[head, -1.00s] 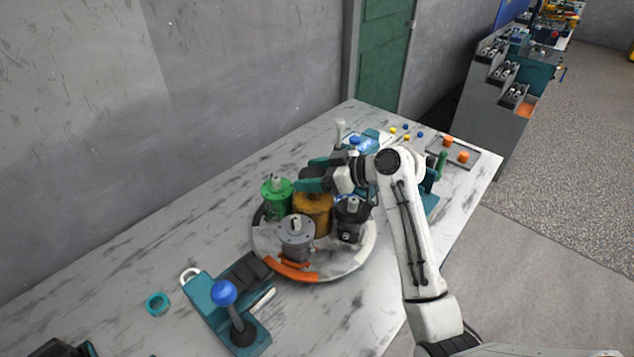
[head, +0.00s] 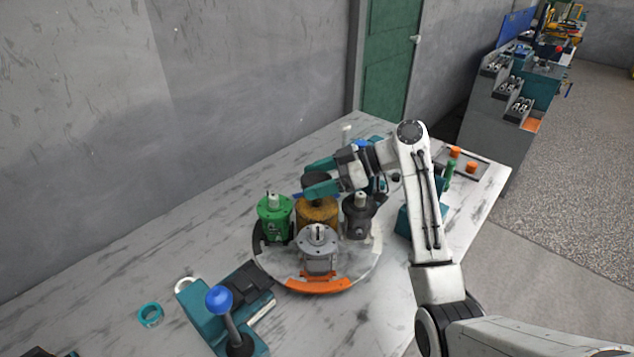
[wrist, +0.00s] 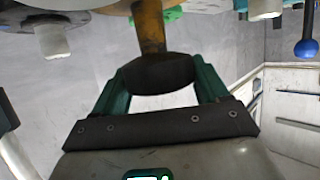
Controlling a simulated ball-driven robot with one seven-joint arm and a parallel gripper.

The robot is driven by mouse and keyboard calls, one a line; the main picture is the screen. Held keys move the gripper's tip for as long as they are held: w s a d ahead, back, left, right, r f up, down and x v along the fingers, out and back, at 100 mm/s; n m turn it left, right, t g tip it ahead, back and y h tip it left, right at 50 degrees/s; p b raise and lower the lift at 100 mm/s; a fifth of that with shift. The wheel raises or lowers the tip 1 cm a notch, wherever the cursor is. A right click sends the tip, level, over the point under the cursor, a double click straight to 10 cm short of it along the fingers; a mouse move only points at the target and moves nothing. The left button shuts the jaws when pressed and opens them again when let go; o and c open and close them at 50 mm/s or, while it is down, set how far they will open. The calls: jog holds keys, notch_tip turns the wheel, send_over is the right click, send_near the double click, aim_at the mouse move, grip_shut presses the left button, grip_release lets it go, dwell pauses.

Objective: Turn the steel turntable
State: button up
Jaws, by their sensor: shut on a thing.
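The steel turntable (head: 350,277) is a round grey disc on the bench, with an orange segment (head: 318,285) on its front rim. An ochre cylinder (head: 318,216) stands on it, ringed by a green motor (head: 274,217), a grey motor (head: 318,248) and a black motor (head: 358,215). My gripper (head: 313,178) is above the ochre cylinder, its teal fingers shut on a dark knob (head: 316,181). In the wrist view, the dark knob (wrist: 155,73) sits between both fingers, joined to an ochre stem (wrist: 150,28).
A teal fixture with a blue-knobbed lever (head: 219,299) stands at front left, beside a teal ring (head: 150,315). A tray with orange parts (head: 471,168) lies at the far right. The wall (head: 250,70) runs behind the bench. Open bench lies left of the turntable.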

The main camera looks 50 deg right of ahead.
dwell(0.4)
jog(key=o, duration=1.4)
jog(key=shift+r, duration=0.35)
notch_tip(320, 180, up, 2)
jog(key=shift+w+r, duration=0.1)
jog(key=shift+r, duration=0.1)
jog(key=s+a+r, duration=0.1)
jog(key=s+r, duration=0.2)
jog(key=s, duration=0.1)
jog(key=s+a+r, duration=0.1)
jog(key=s+r, duration=0.2)
jog(key=s, duration=0.2)
jog(key=s+a+r+b, duration=0.1)
jog(key=s+r, duration=0.3)
jog(key=shift+s+a, duration=0.35)
